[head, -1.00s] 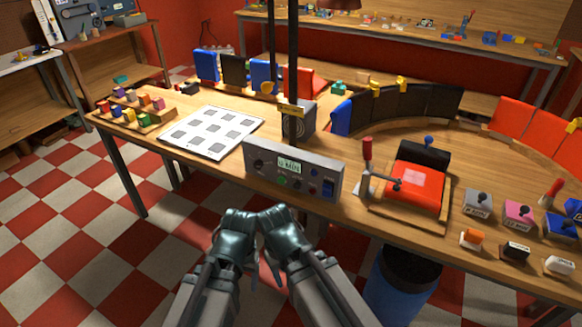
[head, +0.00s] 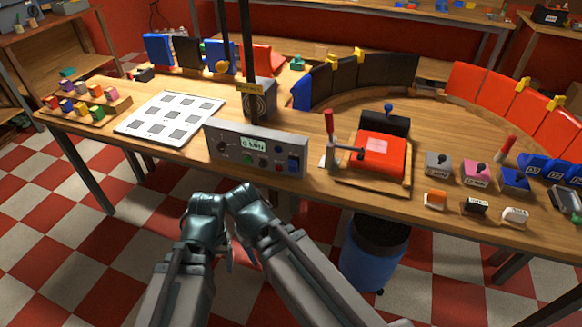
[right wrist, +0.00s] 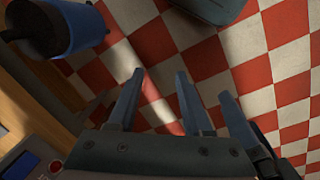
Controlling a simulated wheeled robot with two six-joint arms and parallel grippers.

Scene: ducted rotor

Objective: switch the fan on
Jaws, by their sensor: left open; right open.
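A grey control box (head: 215,147) stands on the wooden table in the head view, in front of my grippers. Its front has a small lit display, a knob, a green and a red button, and a blue switch (head: 294,164) at the right end. Behind it is a grey box with a round grille (head: 259,98), which looks like the fan. I cannot tell whether it turns. My left gripper (head: 216,228) and right gripper (head: 245,218) are close together below the table's front edge, open and apart from the box. The right wrist view shows the right gripper's fingers (right wrist: 181,92) over the floor, holding nothing.
A white board with grey squares (head: 152,127) lies left of the box. A red-handled clamp (head: 328,140) and red pad (head: 377,153) stand right. Several small switches (head: 438,165) are farther right. A dark post rises behind the box. A blue bin (head: 370,262) stands below the table.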

